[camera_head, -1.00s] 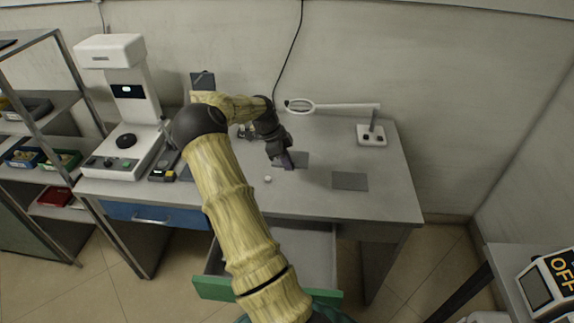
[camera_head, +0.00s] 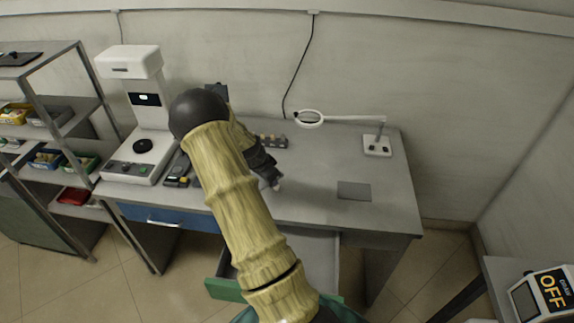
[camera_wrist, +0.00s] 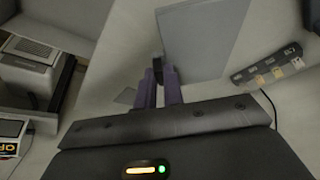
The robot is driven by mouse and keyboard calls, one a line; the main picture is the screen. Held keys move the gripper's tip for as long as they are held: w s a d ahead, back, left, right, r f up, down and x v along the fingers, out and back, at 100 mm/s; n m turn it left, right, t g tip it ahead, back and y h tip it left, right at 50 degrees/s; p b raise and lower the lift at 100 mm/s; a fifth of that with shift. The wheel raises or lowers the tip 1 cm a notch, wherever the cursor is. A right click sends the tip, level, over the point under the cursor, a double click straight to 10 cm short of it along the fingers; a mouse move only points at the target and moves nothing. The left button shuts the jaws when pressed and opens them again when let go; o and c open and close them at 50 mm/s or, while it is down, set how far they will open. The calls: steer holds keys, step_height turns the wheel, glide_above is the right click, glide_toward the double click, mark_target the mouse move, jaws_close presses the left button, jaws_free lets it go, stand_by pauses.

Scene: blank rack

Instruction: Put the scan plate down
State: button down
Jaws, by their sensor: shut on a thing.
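The scan plate (camera_wrist: 205,40) is a flat grey square, large and close in the wrist view. My gripper (camera_wrist: 157,75) has purple fingers, shut on a small dark piece at the plate's near left edge. In the head view my gripper (camera_head: 271,179) is low over the middle of the workbench (camera_head: 315,205). The plate is not clearly visible there, and my arm covers part of that area. Whether the plate touches the bench cannot be told.
A grey square mat (camera_head: 353,190) lies right of my gripper. A magnifier lamp (camera_head: 377,146) stands at the back right. A row of small parts (camera_head: 270,141) is behind the gripper, and a white instrument (camera_head: 137,120) stands left. A green-fronted drawer (camera_head: 222,289) is open below.

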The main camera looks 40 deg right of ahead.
steer(key=s+a+r+n+t+y+p, duration=0.1)
steer(key=a+n+t+y+p, duration=0.1)
steer(key=a+n+p, duration=0.3)
steer(key=a+r+n+t+y+p, duration=0.2)
steer(key=a+n+p, duration=0.4)
steer(key=a+n, duration=0.7)
steer(key=a, duration=1.3)
steer(key=shift+s, duration=0.35)
